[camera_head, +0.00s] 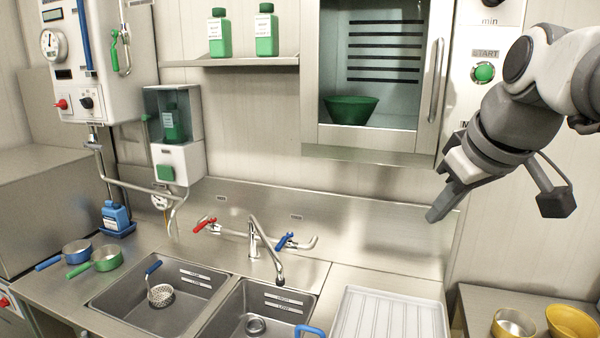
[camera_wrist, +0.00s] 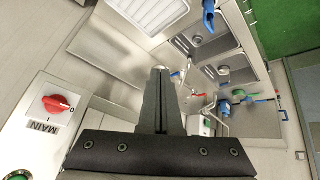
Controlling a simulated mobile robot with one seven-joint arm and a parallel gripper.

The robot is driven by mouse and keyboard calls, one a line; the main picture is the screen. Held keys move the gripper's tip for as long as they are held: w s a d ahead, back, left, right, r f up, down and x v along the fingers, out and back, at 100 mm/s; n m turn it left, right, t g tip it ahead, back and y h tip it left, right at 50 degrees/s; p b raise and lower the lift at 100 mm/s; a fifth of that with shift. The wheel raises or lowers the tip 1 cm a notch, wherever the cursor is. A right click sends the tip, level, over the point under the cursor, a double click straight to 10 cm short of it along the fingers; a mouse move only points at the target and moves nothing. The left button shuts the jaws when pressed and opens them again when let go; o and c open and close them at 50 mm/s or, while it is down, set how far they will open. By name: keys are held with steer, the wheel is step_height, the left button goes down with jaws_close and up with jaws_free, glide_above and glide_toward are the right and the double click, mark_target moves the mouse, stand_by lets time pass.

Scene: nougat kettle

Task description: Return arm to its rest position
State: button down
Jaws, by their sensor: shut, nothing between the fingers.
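My gripper (camera_head: 436,213) hangs at the right in the head view, in front of the metal backsplash, pointing down and to the left. Its fingers are together with nothing between them. In the wrist view the shut fingers (camera_wrist: 160,75) reach up the middle of the picture. The gripper is below and to the right of the wall cabinet, apart from everything around it. My arm comes in from the right edge.
The wall cabinet (camera_head: 310,90) holds a green bowl (camera_head: 351,110). A green start button (camera_head: 484,72) is left of my arm. Below are two sinks with a faucet (camera_head: 265,250), a white drainboard (camera_head: 390,318), and yellow pans (camera_head: 572,324) at right. Open air surrounds the gripper.

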steer(key=s+a+f+m+b, duration=0.1)
steer(key=s+a+f+m, duration=0.1)
steer(key=s+f, duration=0.4)
steer(key=s+a+f+m+g, duration=0.1)
steer(key=s+a+f, duration=0.3)
steer(key=f, duration=0.7)
steer(key=shift+s+f+m+h+b, duration=0.35)
steer(key=shift+s+m, duration=0.25)
steer(key=shift+s, duration=0.5)
steer(key=shift+a, duration=0.1)
